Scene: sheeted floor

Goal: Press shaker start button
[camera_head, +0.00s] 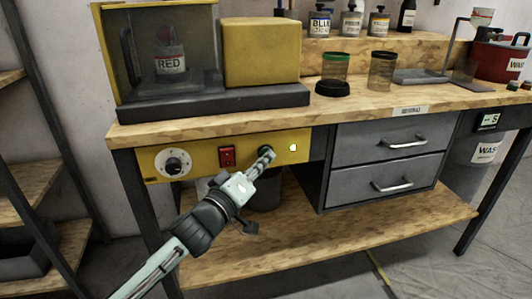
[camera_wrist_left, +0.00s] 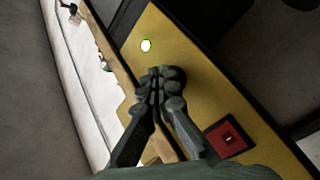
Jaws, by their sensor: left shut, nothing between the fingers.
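The yellow control panel (camera_head: 210,154) of the shaker runs along the front of the bench under its top. It carries a dial (camera_head: 173,162), a red switch (camera_head: 227,157) and a small glowing white-green light (camera_head: 292,147). My left gripper (camera_head: 266,153) is shut and empty, its tips over the panel between the red switch and the light. A dark round part shows at the tips; I cannot tell if they touch it. In the left wrist view, the closed fingers (camera_wrist_left: 160,76) cover that spot, with the light (camera_wrist_left: 146,45) above and the red switch (camera_wrist_left: 228,139) lower right.
The shaker (camera_head: 165,55) holds a bottle labelled RED behind its clear cover, on the bench above the panel. Grey drawers (camera_head: 388,143) are right of the panel. A lower wooden shelf (camera_head: 330,235) juts out beneath. Jars and a red waste container (camera_head: 497,62) stand on the bench.

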